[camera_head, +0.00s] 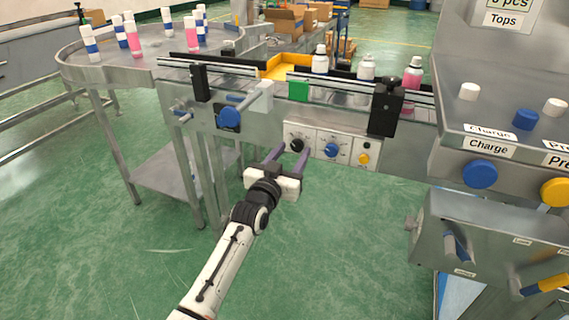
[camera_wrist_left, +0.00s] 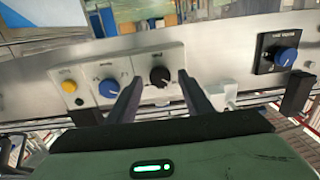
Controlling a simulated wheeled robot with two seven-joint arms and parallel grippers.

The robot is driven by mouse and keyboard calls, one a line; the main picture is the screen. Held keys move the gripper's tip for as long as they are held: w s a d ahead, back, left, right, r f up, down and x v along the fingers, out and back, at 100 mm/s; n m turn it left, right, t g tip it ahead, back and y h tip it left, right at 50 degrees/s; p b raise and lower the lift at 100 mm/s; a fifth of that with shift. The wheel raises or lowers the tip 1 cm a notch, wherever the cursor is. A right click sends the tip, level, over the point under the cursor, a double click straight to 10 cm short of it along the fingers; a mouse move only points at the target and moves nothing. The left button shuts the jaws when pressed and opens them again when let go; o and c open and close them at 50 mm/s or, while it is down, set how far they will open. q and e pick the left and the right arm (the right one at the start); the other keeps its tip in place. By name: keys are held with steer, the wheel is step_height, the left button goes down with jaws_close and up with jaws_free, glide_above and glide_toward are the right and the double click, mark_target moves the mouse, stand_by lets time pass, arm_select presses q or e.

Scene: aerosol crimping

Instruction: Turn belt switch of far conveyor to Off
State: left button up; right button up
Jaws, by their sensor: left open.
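A white control panel (camera_head: 331,147) on the conveyor's front side carries a black knob (camera_head: 297,145), a blue knob (camera_head: 331,150) and a yellow button (camera_head: 363,158). Their small labels are too small to read. My left gripper (camera_head: 289,157) is open in front of the black knob, its two fingers pointing at the panel. In the left wrist view the black knob (camera_wrist_left: 160,76) shows between the fingertips (camera_wrist_left: 160,84), with the blue knob (camera_wrist_left: 108,88) to the left. I cannot tell whether the fingers touch the knob. My right gripper is not in view.
Another blue knob (camera_head: 229,117) sits on the conveyor side to the left. Bottles stand on the belt and on a round table (camera_head: 75,62). A machine with a blue Charge button (camera_head: 480,173) stands at the right. Open green floor (camera_head: 340,240) lies in front.

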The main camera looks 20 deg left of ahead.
arm_select(q)
steer(key=s, duration=0.8)
steer(key=shift+s+a+p, duration=0.15)
steer(key=shift+s+p, duration=0.2)
steer(key=shift+p, duration=0.05)
